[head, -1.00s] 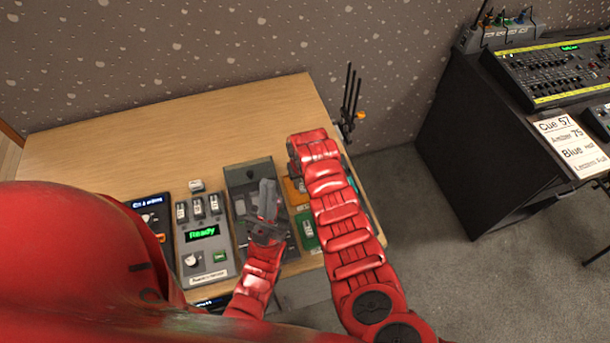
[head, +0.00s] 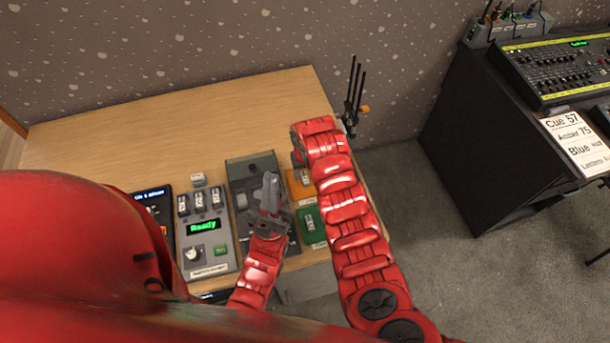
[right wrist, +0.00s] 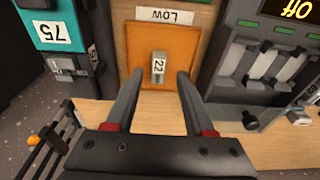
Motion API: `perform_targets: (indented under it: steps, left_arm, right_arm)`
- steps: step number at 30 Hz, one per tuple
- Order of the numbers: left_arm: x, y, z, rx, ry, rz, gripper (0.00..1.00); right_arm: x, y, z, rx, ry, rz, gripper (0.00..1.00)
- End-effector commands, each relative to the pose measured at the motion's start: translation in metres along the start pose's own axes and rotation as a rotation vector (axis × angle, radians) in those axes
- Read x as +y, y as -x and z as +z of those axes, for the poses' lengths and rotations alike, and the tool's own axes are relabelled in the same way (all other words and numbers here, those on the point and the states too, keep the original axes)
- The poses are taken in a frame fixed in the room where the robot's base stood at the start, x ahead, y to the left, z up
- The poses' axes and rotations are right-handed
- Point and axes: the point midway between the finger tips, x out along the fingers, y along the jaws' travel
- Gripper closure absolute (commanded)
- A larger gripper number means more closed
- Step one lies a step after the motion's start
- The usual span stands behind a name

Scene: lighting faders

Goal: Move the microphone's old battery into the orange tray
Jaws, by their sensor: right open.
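The orange tray (right wrist: 185,45) lies under my right gripper in the right wrist view and also shows in the head view (head: 293,191). A small pale battery marked 22 (right wrist: 158,66) is in this tray. My right gripper (right wrist: 160,85) is open and empty, its fingers at either side of the battery in the picture and apart from it. In the head view my right fingers are hidden behind my red arm. My left gripper (head: 268,198) is over the dark grey box (head: 247,168); whether it holds anything is unclear. I cannot make out the microphone for certain.
A green tray (head: 318,240) with a small pale piece is in front of the orange one. A grey unit (head: 207,255) showing "Ready" holds several pale pieces. A teal device (right wrist: 58,32) stands beside the orange tray. The wooden table's back (head: 170,125) is clear.

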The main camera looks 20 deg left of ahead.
Motion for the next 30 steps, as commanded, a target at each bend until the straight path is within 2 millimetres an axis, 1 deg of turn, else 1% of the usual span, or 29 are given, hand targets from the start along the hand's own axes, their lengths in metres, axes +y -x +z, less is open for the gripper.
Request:
perform_targets:
  steps: [9, 11, 12, 15, 19, 26, 29, 30]
  left_arm:
    - [0.001, 0.017, 0.003, 0.000, 0.000, 0.000, 1.00]
    - [0.001, 0.019, 0.003, 0.000, 0.000, 0.000, 1.00]
    - [0.000, 0.004, 0.001, -0.001, 0.000, 0.000, 1.00]
    - [0.000, -0.003, -0.001, 0.000, 0.000, 0.000, 1.00]
    - [0.000, -0.005, -0.001, 0.000, 0.000, 0.000, 1.00]
    - [0.000, -0.004, -0.001, 0.000, 0.000, 0.000, 1.00]
    - [0.000, -0.004, -0.001, 0.000, 0.000, 0.000, 1.00]
    - [0.000, -0.004, -0.001, 0.000, 0.000, 0.000, 1.00]
  right_arm:
    - [0.000, 0.055, -0.002, 0.007, 0.001, -0.001, 0.46]
    - [0.001, 0.064, -0.001, 0.005, -0.001, 0.000, 0.46]
    - [0.000, 0.079, -0.001, 0.003, 0.000, 0.001, 0.46]
    - [0.001, 0.089, -0.001, 0.002, -0.001, 0.002, 0.46]
    - [0.000, 0.094, 0.000, 0.001, 0.000, 0.000, 0.46]
    - [0.000, 0.093, 0.000, 0.002, 0.000, 0.000, 0.46]
    - [0.006, 0.088, -0.006, 0.035, -0.009, 0.001, 0.46]
    - [0.010, 0.084, -0.011, 0.066, -0.015, 0.002, 0.46]
